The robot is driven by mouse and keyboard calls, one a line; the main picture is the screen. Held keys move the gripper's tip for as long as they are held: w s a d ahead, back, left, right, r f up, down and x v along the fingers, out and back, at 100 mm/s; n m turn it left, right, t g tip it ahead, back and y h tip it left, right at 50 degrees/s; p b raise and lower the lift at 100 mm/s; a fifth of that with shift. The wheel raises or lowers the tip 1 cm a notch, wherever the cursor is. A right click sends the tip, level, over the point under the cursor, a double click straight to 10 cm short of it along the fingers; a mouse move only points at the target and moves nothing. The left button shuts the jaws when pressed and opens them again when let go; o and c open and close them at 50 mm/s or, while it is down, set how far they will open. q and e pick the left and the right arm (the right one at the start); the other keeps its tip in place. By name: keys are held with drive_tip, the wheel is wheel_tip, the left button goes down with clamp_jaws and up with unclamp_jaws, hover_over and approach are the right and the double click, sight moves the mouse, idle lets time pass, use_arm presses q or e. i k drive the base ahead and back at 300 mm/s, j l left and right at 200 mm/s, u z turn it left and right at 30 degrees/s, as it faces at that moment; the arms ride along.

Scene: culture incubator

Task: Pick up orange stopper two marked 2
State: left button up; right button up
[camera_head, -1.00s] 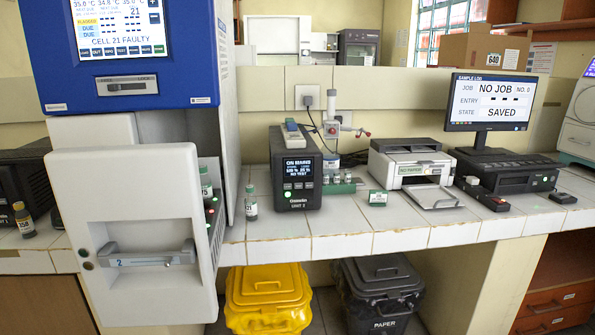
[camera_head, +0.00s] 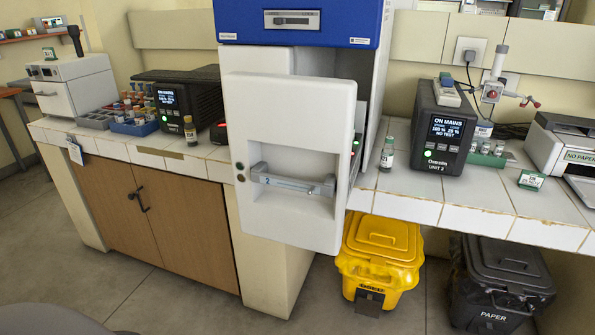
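I cannot pick out an orange stopper marked 2. A blue rack (camera_head: 135,127) on the left counter holds several small bottles or tubes with coloured tops, some orange-brown; any marks are too small to read. A single amber bottle (camera_head: 190,131) stands on the counter right of the rack, by the front edge. Another labelled bottle (camera_head: 387,154) stands on the counter right of the incubator. Neither of my grippers is in view.
The white incubator door (camera_head: 290,205) stands open and juts out past the counter edge. A black unit (camera_head: 441,135) stands to its right, another (camera_head: 195,100) to its left. A yellow bin (camera_head: 380,250) and black paper bin (camera_head: 500,275) sit below. Floor at left is clear.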

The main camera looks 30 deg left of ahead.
sight(132, 94)
drive_tip(key=j, duration=0.45)
drive_tip(key=i+j, duration=0.15)
drive_tip(key=j, duration=0.35)
drive_tip(key=j+u, duration=0.1)
drive_tip(key=j, duration=0.35)
drive_tip(key=i+j, duration=0.15)
drive_tip(key=j, duration=0.8)
drive_tip(key=i+j+u, duration=0.1)
drive_tip(key=j, duration=0.35)
drive_tip(key=i+j, duration=0.15)
drive_tip(key=j, duration=0.3)
drive_tip(key=i+j, duration=0.1)
drive_tip(key=j, duration=0.9)
drive_tip(key=i+j+u, duration=0.1)
drive_tip(key=j, duration=0.4)
drive_tip(key=i+j+u, duration=0.1)
drive_tip(key=j, duration=0.45)
